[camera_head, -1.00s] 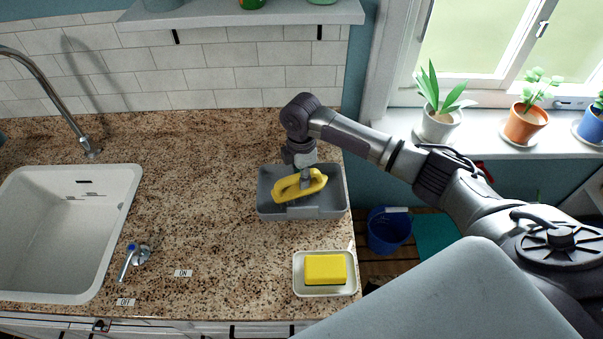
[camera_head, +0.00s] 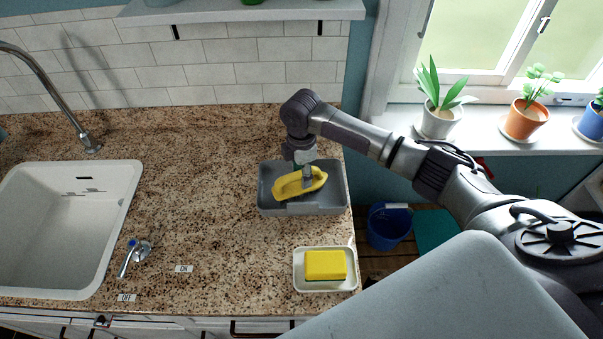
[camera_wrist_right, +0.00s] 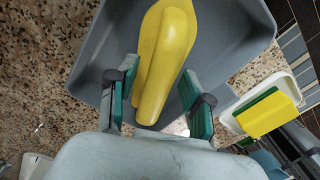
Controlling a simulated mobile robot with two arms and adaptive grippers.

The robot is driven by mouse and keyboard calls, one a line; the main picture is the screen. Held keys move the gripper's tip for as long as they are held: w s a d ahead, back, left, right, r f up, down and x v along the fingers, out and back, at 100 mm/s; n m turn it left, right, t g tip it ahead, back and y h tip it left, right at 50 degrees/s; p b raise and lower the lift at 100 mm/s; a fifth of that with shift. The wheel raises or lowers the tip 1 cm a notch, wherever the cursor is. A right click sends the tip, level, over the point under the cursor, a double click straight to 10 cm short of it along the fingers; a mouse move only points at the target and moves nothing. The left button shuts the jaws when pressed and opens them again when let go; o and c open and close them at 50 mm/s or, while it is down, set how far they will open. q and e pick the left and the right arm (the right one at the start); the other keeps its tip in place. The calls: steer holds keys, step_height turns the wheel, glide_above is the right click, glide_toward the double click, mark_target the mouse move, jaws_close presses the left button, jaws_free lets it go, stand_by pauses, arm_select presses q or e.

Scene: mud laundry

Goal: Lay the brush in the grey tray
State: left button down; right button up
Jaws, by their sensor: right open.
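The yellow brush (camera_head: 290,186) lies in the grey tray (camera_head: 318,209) on the granite counter. In the right wrist view the brush (camera_wrist_right: 168,62) shows its handle toward me, with the tray floor around it and the tray wall (camera_wrist_right: 92,66) to the left. My right gripper (camera_head: 307,178) is over the tray at the brush. In the wrist view its two fingers (camera_wrist_right: 160,108) are apart, one on each side of the handle end. Whether either finger touches the handle is unclear. The brush's underside is hidden. My left gripper is not in view.
A white dish (camera_head: 299,281) with a yellow sponge (camera_head: 325,264) sits in front of the tray near the counter edge. A sink (camera_head: 60,235) and tap are at the left. Potted plants (camera_head: 437,122) stand on the window sill. The counter between sink and tray is clear.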

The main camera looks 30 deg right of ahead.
step_height(320, 180, up, 12)
steer(key=b, duration=0.2)
steer(key=shift+f, duration=0.2)
stand_by(0.4)
